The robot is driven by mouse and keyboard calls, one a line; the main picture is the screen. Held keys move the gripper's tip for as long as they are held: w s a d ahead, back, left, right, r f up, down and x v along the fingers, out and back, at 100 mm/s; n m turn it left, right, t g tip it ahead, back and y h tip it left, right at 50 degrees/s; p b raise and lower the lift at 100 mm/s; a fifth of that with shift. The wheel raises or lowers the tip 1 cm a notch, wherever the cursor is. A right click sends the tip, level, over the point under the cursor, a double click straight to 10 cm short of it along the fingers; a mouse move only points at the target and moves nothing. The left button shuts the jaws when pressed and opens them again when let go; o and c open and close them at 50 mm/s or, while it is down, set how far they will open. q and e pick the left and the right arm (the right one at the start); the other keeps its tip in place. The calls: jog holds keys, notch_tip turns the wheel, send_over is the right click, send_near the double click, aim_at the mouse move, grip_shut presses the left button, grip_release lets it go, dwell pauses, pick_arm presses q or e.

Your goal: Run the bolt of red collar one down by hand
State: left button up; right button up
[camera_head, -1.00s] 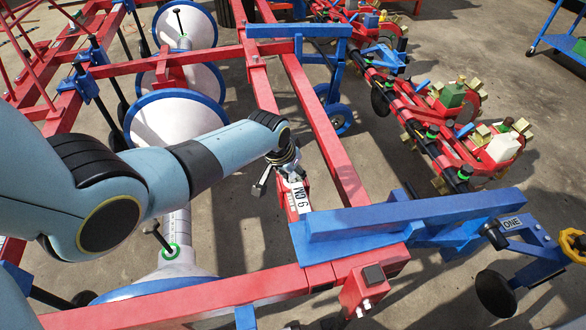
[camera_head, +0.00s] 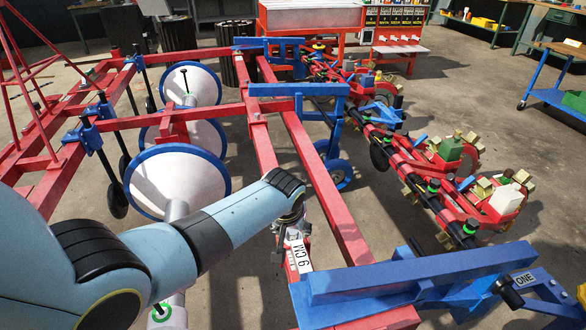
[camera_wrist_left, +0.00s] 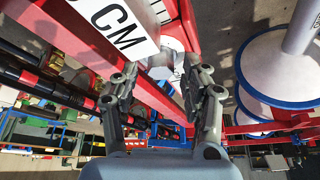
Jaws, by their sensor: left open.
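A red part with a white label ending in "CM" (camera_head: 299,254) sits by the red beam, below my left wrist; I cannot tell whether it is red collar one. In the left wrist view the label (camera_wrist_left: 122,27) is large at the top. Just below and right of it is a pale grey bolt-like piece (camera_wrist_left: 174,46). My left gripper (camera_wrist_left: 160,74) is open, its fingers on either side below that piece, with no grip on it visible. In the head view the left gripper (camera_head: 281,228) is mostly hidden by my wrist. My right gripper is not in view.
A long red beam (camera_head: 322,185) runs close beside my left wrist. White discs with blue rims (camera_head: 176,184) stand at left. Red planter units (camera_head: 450,165) stand at right. Concrete floor shows between.

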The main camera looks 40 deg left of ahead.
pick_arm(q)
jog(key=n+b, duration=0.2)
jog(key=n+g+y+b, duration=0.1)
jog(key=n+b, duration=0.1)
jog(key=b, duration=0.1)
jog(key=f+n+y+b, duration=0.1)
jog(key=n+b, duration=0.1)
jog(key=n, duration=0.1)
jog(key=shift+g, duration=0.3)
jog(key=w+p+v, duration=0.1)
jog(key=p+v, duration=0.3)
jog(key=v, duration=0.8)
jog(key=w+a+r+m+h, duration=0.1)
jog(key=r+m, duration=0.3)
jog(key=m, duration=0.8)
jog(key=w+a+r+m+g+h, duration=0.1)
jog(key=a+r+m, duration=0.3)
jog(key=m, duration=0.8)
jog(key=shift+w+r+h, duration=0.3)
jog(key=shift+w+r, duration=0.35)
jog(key=shift+w, duration=0.25)
jog(key=shift+a, duration=0.1)
